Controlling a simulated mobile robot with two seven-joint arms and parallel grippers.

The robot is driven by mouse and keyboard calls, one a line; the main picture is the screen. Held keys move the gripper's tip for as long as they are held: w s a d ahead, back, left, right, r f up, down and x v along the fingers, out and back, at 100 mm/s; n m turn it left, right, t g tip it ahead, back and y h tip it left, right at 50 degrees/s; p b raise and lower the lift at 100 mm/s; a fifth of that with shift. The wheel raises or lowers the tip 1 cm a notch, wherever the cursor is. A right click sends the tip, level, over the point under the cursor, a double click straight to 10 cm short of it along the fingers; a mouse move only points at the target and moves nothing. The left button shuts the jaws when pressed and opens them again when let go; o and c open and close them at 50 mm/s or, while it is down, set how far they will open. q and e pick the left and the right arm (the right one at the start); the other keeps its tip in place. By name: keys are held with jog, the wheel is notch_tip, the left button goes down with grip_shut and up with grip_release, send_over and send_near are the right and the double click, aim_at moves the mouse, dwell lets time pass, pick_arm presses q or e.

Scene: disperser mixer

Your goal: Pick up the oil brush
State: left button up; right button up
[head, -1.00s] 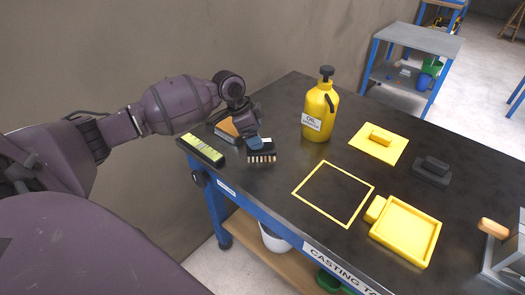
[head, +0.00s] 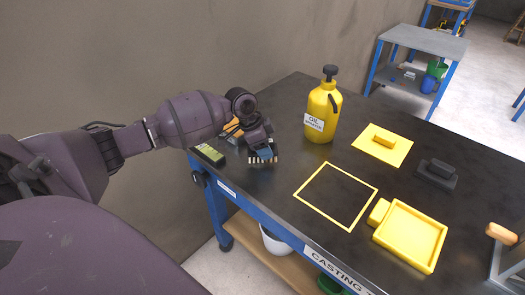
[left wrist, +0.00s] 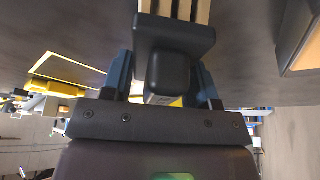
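The oil brush (head: 256,161) is a dark block with a row of pale bristles, lying on the dark table near its left end. My left gripper (head: 265,150) is over it and hides most of it in the head view. In the left wrist view the brush's dark handle (left wrist: 168,72) stands between the two blue fingers of the left gripper (left wrist: 164,80), with pale strips (left wrist: 175,9) beyond it. The fingers are apart, and a gap shows beside the handle. My right gripper is not in view.
A yellow oil can (head: 322,112) stands to the right of the brush. A green-and-black item (head: 209,154) and an orange-topped block (head: 233,127) lie close to the left gripper. A yellow frame outline (head: 336,196), yellow tray (head: 410,235) and yellow plate (head: 384,145) are farther right.

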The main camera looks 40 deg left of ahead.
pick_arm(q)
jog(key=c, duration=0.5)
jog(key=shift+r, duration=0.1)
notch_tip(320, 180, up, 20)
jog(key=p, duration=0.3)
jog(key=o, duration=0.5)
jog(key=c, duration=0.3)
